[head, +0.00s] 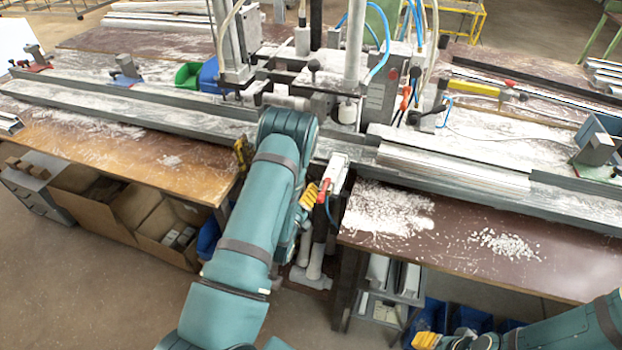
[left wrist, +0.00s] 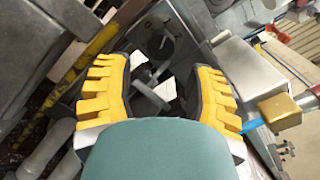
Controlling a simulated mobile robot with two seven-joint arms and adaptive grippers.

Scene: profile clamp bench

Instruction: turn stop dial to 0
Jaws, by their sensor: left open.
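The stop dial (left wrist: 158,44) shows in the left wrist view as a dark grey round face with pale marks, and its setting is too small to read. A light grey bar-shaped handle (left wrist: 150,97) stands out just below it. My left gripper (left wrist: 160,75) is open, with its yellow-padded fingers on either side of the handle and dial. I see no clear contact. In the head view my left arm hides the dial. My right gripper (head: 428,341) shows only a yellow finger pad at the bottom edge, so its opening cannot be judged.
A long grey profile rail (head: 140,115) runs along the bench, with the clamp machine (head: 375,90) behind my left arm. A red-and-white fitting (head: 335,172) stands close right of the arm. White chips (head: 390,210) lie on the right tabletop (head: 480,265).

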